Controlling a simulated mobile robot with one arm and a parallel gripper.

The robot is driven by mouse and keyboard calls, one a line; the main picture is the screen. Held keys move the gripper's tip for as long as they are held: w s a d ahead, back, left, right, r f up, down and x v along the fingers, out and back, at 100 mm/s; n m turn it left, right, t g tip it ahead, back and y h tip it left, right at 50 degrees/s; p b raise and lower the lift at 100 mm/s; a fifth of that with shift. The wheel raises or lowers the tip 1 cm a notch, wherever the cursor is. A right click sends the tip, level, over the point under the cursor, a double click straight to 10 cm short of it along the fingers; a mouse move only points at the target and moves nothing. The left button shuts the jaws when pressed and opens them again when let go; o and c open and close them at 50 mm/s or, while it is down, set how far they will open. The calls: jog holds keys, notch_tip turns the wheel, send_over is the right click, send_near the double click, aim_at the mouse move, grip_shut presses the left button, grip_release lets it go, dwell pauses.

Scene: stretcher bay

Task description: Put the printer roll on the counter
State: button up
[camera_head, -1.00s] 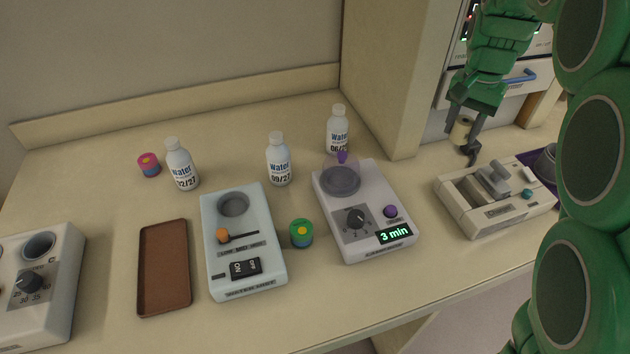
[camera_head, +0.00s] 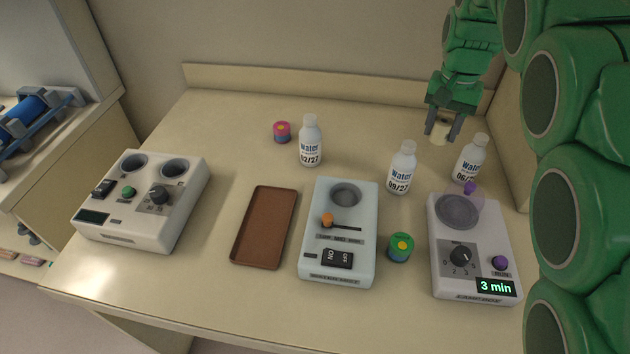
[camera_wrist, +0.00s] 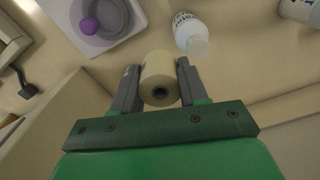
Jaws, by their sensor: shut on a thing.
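The printer roll (camera_head: 440,133) is a small cream cylinder with a dark core. My gripper (camera_head: 441,137) is shut on it, over the back right of the counter (camera_head: 230,120), behind the water bottles. In the wrist view the roll (camera_wrist: 159,78) sits between the two grey fingers of my gripper (camera_wrist: 159,84), its dark-cored end facing the camera. It looks held above the counter; the exact height cannot be told.
Water bottles (camera_head: 403,168) (camera_head: 471,158) stand just in front of the gripper, another (camera_head: 311,141) further left. A timer device (camera_head: 470,240), a pale blue device (camera_head: 338,262), a brown tray (camera_head: 264,228) and a white two-well device (camera_head: 140,200) stand forward.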

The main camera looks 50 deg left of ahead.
jog(key=s+a+n, duration=0.3)
jog(key=s+a, duration=0.8)
jog(key=a, duration=0.1)
send_over(348, 150)
jog(key=shift+s+d+f, duration=0.15)
jog(key=shift+f, duration=3.6)
jog(key=shift+s+d+f, duration=0.1)
jog(key=shift+d+f, duration=0.05)
jog(key=shift+f, duration=3.6)
jog(key=shift+w+a+f, duration=0.2)
jog(key=shift+a+f, duration=0.05)
jog(key=shift+f, duration=1.6)
jog(key=shift+f, duration=0.1)
jog(key=o, duration=1)
